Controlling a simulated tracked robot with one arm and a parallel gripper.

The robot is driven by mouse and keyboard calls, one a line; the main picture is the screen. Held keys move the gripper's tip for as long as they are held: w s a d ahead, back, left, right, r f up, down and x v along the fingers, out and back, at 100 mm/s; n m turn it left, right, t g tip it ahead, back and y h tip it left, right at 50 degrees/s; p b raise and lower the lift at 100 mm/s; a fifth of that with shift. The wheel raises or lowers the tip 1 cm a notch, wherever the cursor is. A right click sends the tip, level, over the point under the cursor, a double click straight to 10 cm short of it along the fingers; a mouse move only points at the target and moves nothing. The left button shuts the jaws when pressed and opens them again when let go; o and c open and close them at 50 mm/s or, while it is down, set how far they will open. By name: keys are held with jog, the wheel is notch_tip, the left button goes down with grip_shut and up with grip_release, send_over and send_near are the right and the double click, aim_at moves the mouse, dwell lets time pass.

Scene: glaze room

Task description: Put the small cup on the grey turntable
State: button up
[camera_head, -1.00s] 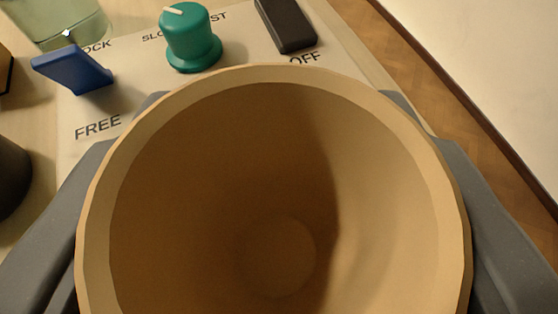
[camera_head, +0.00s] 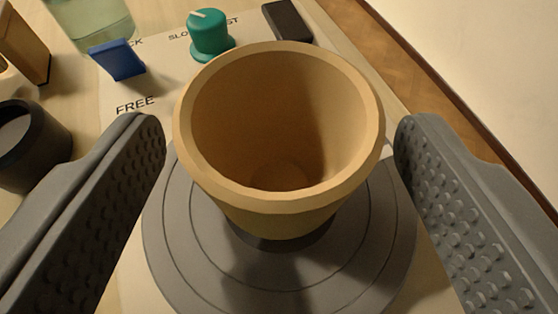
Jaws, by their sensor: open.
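The small tan cup (camera_head: 285,215) stands upright on the grey turntable (camera_head: 185,255), toward the turntable's far part in the picture. It looks empty inside. My gripper (camera_head: 280,140) is open, with one dimpled finger on each side of the cup.
Behind the turntable is a pale panel with a blue lever (camera_head: 117,60), a green knob (camera_head: 210,35) and a black switch (camera_head: 287,21). A dark cup (camera_head: 45,150), a wooden block (camera_head: 22,40) and a glass jar (camera_head: 90,20) stand at left. The table edge runs along the right.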

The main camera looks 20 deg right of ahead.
jog(key=p+v, duration=0.1)
jog(key=v, duration=0.7)
jog(key=w+a+r, duration=0.1)
jog(key=a+r, duration=0.4)
jog(key=r, duration=0.3)
jog(key=w+a+r+n+t, duration=0.1)
jog(key=a+r, duration=0.3)
jog(key=r, duration=0.3)
jog(key=w+a+r, duration=0.1)
jog(key=a+r, duration=0.4)
jog(key=r, duration=0.3)
jog(key=s+a+r+n+y, duration=0.1)
jog(key=s+a+r+y, duration=0.1)
jog(key=s+a+r, duration=0.2)
jog(key=s+a+r+n+t+y, duration=0.1)
jog(key=s+a+r, duration=0.3)
jog(key=a+r, duration=0.6)
jog(key=a+y, duration=0.1)
jog(key=a, duration=0.6)
jog(key=shift+r+n+t, duration=0.3)
jog(key=shift+r, duration=0.1)
jog(key=shift+w, duration=0.1)
